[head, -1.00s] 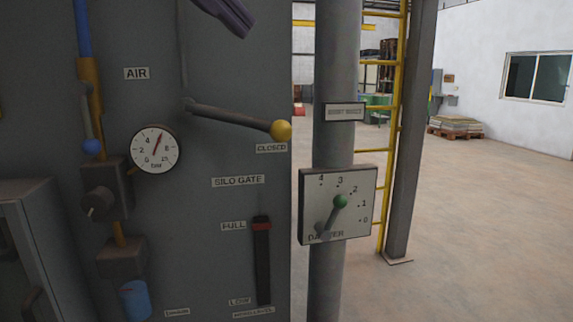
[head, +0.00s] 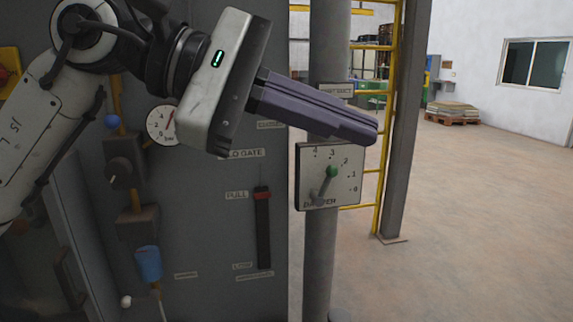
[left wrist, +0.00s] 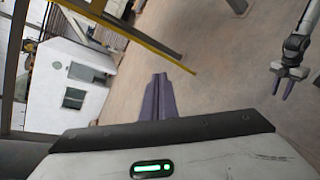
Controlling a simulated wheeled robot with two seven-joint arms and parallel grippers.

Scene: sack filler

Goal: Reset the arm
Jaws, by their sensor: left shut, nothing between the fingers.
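My left arm comes in from the left in the head view. My left gripper (head: 370,131) is shut and empty, its purple fingers together and pointing right and slightly down. It is in front of the grey panel and the pipe, above the damper plate (head: 312,196). The damper's green knob (head: 332,171) stands near 3. The silo gate lever is hidden behind my left gripper. In the left wrist view the shut fingers (left wrist: 159,84) show at the centre. My right gripper (left wrist: 282,90) shows small at the right there, fingers apart and empty.
A pressure gauge (head: 160,125) is partly covered by my arm. A level slot (head: 263,230) and a blue cup (head: 148,263) are on the panel. A yellow ladder (head: 386,85) and grey post (head: 404,130) stand right of the pipe (head: 320,265). The floor (head: 490,220) beyond is open.

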